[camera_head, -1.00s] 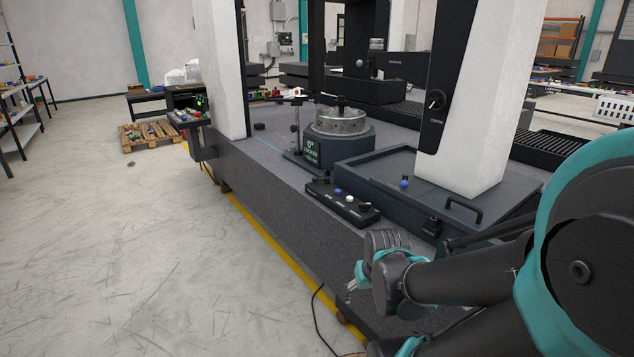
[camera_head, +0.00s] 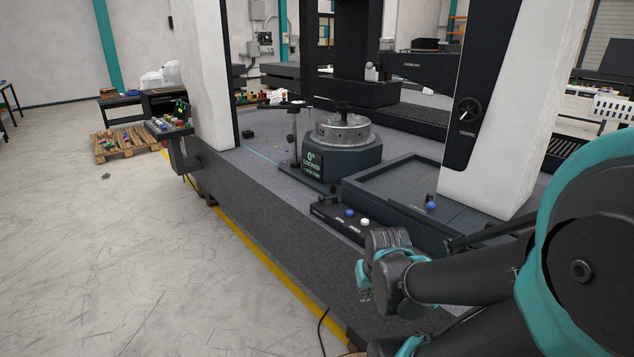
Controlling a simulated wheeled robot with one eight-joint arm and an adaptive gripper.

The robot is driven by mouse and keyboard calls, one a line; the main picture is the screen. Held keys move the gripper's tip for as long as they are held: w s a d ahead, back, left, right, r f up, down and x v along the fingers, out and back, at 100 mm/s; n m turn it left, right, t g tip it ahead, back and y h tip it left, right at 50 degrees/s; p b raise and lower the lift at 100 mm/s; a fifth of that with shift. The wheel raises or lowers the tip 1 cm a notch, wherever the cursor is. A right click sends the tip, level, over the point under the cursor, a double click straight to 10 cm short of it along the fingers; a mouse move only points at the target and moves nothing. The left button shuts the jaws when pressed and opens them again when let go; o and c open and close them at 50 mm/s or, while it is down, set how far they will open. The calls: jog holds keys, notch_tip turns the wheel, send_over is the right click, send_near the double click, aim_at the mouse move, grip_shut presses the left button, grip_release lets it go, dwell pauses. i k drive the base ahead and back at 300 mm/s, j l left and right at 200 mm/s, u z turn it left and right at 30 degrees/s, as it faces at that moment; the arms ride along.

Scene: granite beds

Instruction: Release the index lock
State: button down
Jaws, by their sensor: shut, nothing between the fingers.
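The round index table (camera_head: 343,133) sits on a dark base on the granite bed. A small display (camera_head: 312,168) on its front reads "0°" and "LOCKED", with a smaller line that I cannot read. A black control box (camera_head: 328,211) lies near the bed's front edge, with a blue button (camera_head: 350,213) and a white button (camera_head: 365,222). Its right end is hidden behind my arm. My gripper (camera_head: 364,290) is shut and empty, low in front of the bed's front side, below the box and touching nothing that I can see.
A dark tray (camera_head: 400,180) with a blue-knobbed part (camera_head: 430,203) stands right of the box. White columns (camera_head: 505,110) rise from the granite bed (camera_head: 260,205). A side panel with coloured buttons (camera_head: 168,127) hangs at the far left end.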

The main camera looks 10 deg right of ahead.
aim_at(321, 198)
jog(key=i+j+z, duration=0.35)
jog(key=i+j, duration=1.2)
jog(key=j, duration=0.15)
